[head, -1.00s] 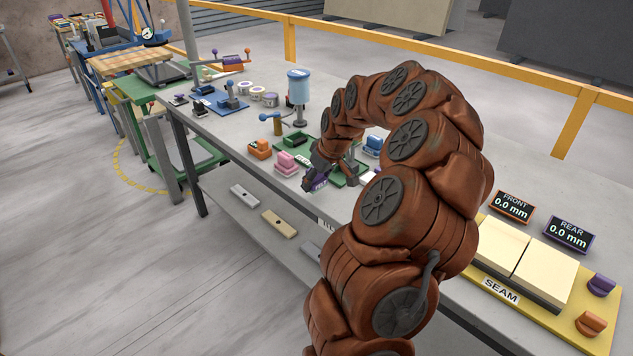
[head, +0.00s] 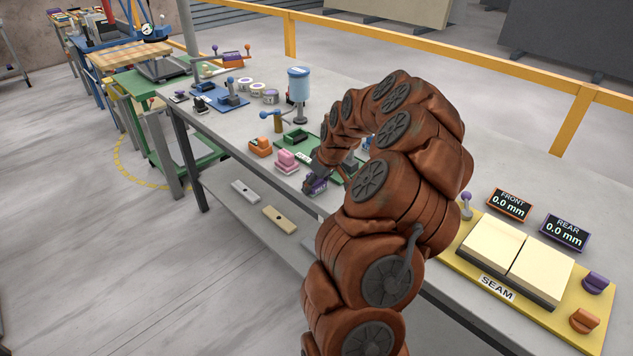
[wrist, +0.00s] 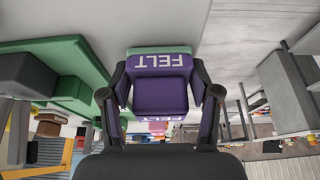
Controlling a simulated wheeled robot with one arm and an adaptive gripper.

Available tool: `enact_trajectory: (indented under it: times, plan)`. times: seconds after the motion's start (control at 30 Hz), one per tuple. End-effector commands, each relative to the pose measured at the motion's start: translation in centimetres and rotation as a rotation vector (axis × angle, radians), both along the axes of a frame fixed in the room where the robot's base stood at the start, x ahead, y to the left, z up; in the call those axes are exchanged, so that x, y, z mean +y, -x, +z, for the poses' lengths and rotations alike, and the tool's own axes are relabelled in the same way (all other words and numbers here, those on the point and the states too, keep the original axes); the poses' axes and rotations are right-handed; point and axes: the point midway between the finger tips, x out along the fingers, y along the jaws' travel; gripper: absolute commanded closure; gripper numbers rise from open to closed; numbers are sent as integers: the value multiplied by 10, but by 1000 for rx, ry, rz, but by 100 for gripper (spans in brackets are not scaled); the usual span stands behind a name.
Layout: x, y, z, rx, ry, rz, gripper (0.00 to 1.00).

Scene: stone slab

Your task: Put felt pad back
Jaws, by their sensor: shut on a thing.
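In the head view the purple pad (head: 314,186) shows at the end of my arm, by the front edge of the workbench. The green tray (head: 318,154) lies just behind it, partly hidden by my arm. The tray also shows at the left of the wrist view (wrist: 92,68). Whether the pad touches the bench or tray cannot be told.
A pink block (head: 287,160) and an orange block (head: 260,147) stand left of the pad. The yellow seam board (head: 470,262) with two pale slabs is at the right. A lower shelf (head: 252,208) runs under the bench (head: 215,130).

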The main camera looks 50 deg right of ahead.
Motion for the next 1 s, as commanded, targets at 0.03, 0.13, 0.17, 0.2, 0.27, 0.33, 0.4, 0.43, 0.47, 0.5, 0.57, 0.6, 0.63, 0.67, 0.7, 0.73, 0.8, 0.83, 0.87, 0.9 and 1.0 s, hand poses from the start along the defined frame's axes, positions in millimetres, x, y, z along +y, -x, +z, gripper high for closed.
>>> enact_trajectory:
  times: [0.03, 0.13, 0.17, 0.2, 0.27, 0.33, 0.4, 0.43, 0.47, 0.5, 0.57, 0.6, 0.63, 0.67, 0.7, 0.73, 0.8, 0.83, 0.87, 0.9, 1.0]
  plan:
    - [0, 0, 0, 0, 0, 0, 76]
    - [0, 0, -3, 0, 0, 0, 76]
    - [0, 0, -4, 0, 0, 0, 76]
    - [0, 0, -3, 0, 0, 0, 36]
    - [0, 0, -3, 0, 0, 0, 30]
    - [0, 0, -3, 0, 0, 0, 23]
    - [0, 0, -2, 0, 0, 0, 15]
    - [0, 0, -2, 0, 0, 0, 13]
    - [0, 0, -3, 0, 0, 0, 13]
    - [0, 0, -3, 0, 0, 0, 13]
    - [0, 0, -2, 0, 0, 0, 13]
    - [0, 0, -3, 0, 0, 0, 13]
    - [0, 0, -3, 0, 0, 0, 13]
    - [0, 0, -3, 0, 0, 0, 13]
    - [0, 0, -2, 0, 0, 0, 13]
    - [0, 0, -2, 0, 0, 0, 13]
    - [0, 0, 0, 0, 0, 0, 13]
    - [0, 0, 2, 0, 0, 0, 13]
    - [0, 0, 3, 0, 0, 0, 13]
    - [0, 1, 5, -1, 1, 0, 13]
    - [0, 6, 16, -2, 2, 0, 13]
